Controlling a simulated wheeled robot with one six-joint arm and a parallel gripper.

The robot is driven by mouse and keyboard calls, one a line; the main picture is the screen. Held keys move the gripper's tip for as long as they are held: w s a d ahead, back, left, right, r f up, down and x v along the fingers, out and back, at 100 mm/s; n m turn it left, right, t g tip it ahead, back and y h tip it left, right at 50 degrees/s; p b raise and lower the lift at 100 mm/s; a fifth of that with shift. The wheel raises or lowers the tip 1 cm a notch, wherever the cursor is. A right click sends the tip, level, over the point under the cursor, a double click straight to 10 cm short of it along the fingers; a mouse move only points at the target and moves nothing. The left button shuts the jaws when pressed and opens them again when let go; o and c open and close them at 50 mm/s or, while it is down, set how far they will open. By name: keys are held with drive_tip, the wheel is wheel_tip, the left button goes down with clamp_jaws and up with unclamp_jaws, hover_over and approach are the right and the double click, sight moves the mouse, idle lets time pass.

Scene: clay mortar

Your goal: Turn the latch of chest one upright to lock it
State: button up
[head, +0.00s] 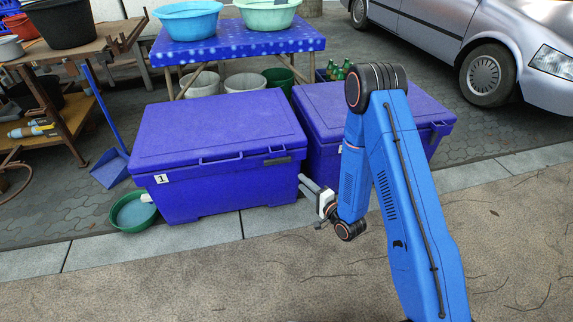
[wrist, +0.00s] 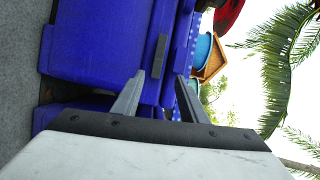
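Chest one (head: 225,180) is the blue chest with a white "1" label, its lid closed. Its latch (head: 277,161) is a dark grey bar lying level, near the right end of the front, just under the lid. In the wrist view, the picture is turned sideways; the latch (wrist: 159,56) shows ahead of the fingers on the blue front. My gripper (head: 302,184) is near the chest's right front corner, to the right of and below the latch. In the wrist view my gripper (wrist: 158,88) is open, its two fingers apart with nothing between them, not visibly touching the latch.
A second blue chest (head: 435,140) stands close on the right, partly behind my arm. A green basin (head: 132,215) sits at chest one's left end. A blue-covered table (head: 240,42) with basins stands behind. The pavement in front (head: 200,285) is clear.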

sight(278, 162)
drive_tip(key=shift+m, duration=0.3)
drive_tip(key=x, duration=1.6)
drive_tip(key=shift+w+a+f, duration=0.15)
drive_tip(key=shift+a, duration=0.15)
clamp_jaws()
